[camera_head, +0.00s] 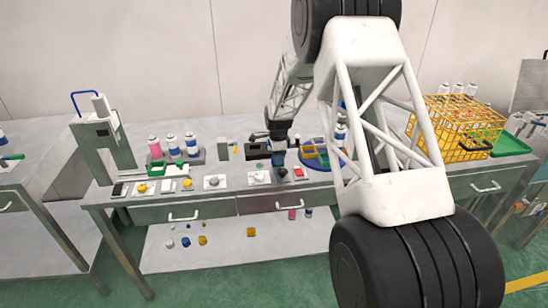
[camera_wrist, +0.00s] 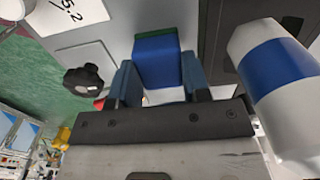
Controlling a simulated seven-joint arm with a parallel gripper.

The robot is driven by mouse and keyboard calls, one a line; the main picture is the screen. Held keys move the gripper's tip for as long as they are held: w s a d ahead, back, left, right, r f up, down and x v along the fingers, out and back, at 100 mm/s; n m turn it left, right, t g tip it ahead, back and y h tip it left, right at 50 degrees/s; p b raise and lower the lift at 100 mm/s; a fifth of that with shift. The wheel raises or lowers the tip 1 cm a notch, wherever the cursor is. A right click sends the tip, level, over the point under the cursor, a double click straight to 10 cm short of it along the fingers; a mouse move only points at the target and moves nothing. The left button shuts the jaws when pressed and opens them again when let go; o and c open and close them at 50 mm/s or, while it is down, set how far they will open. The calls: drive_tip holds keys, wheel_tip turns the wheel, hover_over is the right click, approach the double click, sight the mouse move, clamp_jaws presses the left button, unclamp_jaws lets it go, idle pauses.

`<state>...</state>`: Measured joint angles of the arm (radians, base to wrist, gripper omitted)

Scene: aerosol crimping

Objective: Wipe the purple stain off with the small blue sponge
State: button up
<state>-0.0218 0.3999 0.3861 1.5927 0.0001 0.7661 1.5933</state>
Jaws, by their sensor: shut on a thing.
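My gripper (camera_wrist: 158,82) is shut on the small blue sponge (camera_wrist: 156,55), which sits between the two blue-grey fingers in the wrist view. In the head view my gripper (camera_head: 281,168) is low over the front part of the workbench, near its middle. The sponge is too small to make out there, and I cannot tell whether it touches the bench top. I cannot make out the purple stain in either view.
A white can with a blue band (camera_wrist: 275,72) stands close to the right of the gripper; a black knob (camera_wrist: 83,80) is to its left. Small parts on plates (camera_head: 214,181) line the bench front. A yellow crate (camera_head: 455,128) and a press (camera_head: 103,140) flank the bench.

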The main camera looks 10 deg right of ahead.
sight(286, 164)
drive_tip(key=shift+d, duration=0.35)
drive_tip(key=shift+d+f, duration=0.15)
drive_tip(key=shift+d, duration=0.55)
drive_tip(key=shift+d+f, duration=0.1)
drive_tip(key=shift+d, duration=0.6)
drive_tip(key=shift+a+r, duration=0.15)
drive_tip(key=shift+a, duration=0.6)
drive_tip(key=shift+a+r, duration=0.1)
drive_tip(key=shift+a, duration=0.65)
drive_tip(key=shift+a+f, duration=0.15)
drive_tip(key=shift+a, duration=1.35)
